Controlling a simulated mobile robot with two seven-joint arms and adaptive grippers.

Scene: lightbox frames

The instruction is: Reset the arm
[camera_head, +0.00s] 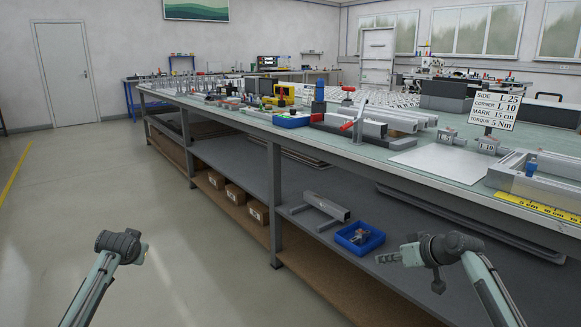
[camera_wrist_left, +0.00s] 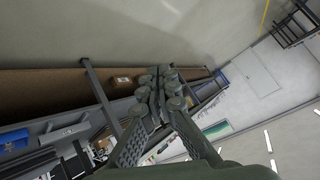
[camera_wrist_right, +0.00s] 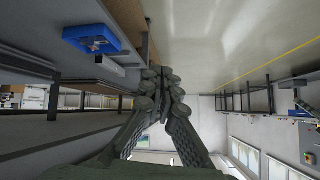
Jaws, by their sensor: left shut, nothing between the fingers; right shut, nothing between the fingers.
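My right gripper (camera_head: 388,257) is at the lower right of the head view, in front of the workbench, with its fingers pointing left. Its fingers are together and empty in the right wrist view (camera_wrist_right: 162,82). My left arm comes in at the lower left of the head view, over the bare floor. Its fingers hardly show there. In the left wrist view my left gripper (camera_wrist_left: 158,82) has its fingers together with nothing between them. Both grippers are apart from the bench and its things.
A long workbench (camera_head: 420,165) with tools and metal profiles on top runs along the right. The floor (camera_head: 130,195) at the left is clear.

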